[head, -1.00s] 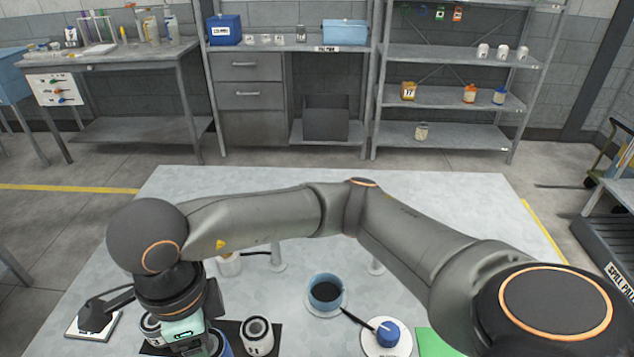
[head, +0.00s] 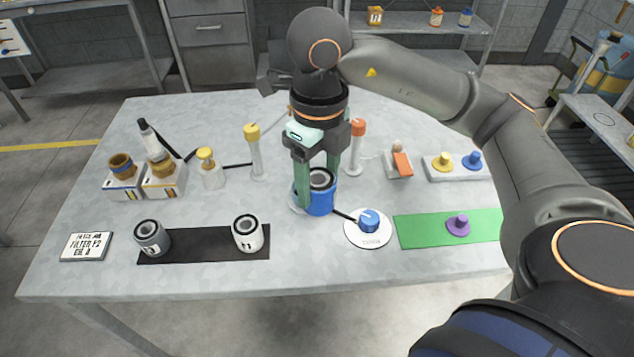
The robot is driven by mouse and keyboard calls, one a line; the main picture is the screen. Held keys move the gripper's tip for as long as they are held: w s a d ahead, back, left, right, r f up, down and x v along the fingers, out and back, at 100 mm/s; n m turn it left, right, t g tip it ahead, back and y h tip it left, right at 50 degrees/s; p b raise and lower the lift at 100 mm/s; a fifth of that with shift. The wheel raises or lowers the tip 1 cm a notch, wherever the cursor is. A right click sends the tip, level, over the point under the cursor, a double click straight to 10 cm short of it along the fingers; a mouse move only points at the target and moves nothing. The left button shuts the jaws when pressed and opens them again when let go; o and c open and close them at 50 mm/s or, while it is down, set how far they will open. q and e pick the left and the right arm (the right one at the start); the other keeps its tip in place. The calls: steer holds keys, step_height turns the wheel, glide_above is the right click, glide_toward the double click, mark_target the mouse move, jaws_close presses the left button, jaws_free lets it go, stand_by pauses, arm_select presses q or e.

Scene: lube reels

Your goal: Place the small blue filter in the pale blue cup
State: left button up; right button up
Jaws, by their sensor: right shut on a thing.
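My right gripper (head: 318,188) is over the middle of the table, pointing down, with its green fingers shut on the small blue filter (head: 319,204). The filter is upright, with a pale top and a dark ring-shaped opening. It is at the place of the pale blue cup and hides most or all of it, so I cannot tell whether it is inside the cup or just above it. A bit of white saucer shows at the left of the filter. My left gripper is not in view.
A label plate (head: 86,246) lies at left. A blue knob (head: 369,220) on a white disc and a green mat (head: 420,232) are at right. Posts with yellow and orange tops stand behind.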

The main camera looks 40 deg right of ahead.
steer(key=w+d+f, duration=0.2)
steer(key=w+f, duration=0.1)
steer(key=w, duration=0.1)
steer(key=w+d+f, duration=0.2)
steer(key=w+f, duration=0.1)
steer(key=w, duration=0.1)
steer(key=w+d+f, duration=0.2)
steer(key=w+f, duration=0.2)
steer(key=shift+w, duration=0.1)
steer(key=shift+f+p, duration=0.3)
steer(key=shift+f, duration=1.1)
steer(key=shift+f, duration=0.1)
steer(key=shift+f, duration=0.15)
steer(key=o, duration=1.5)
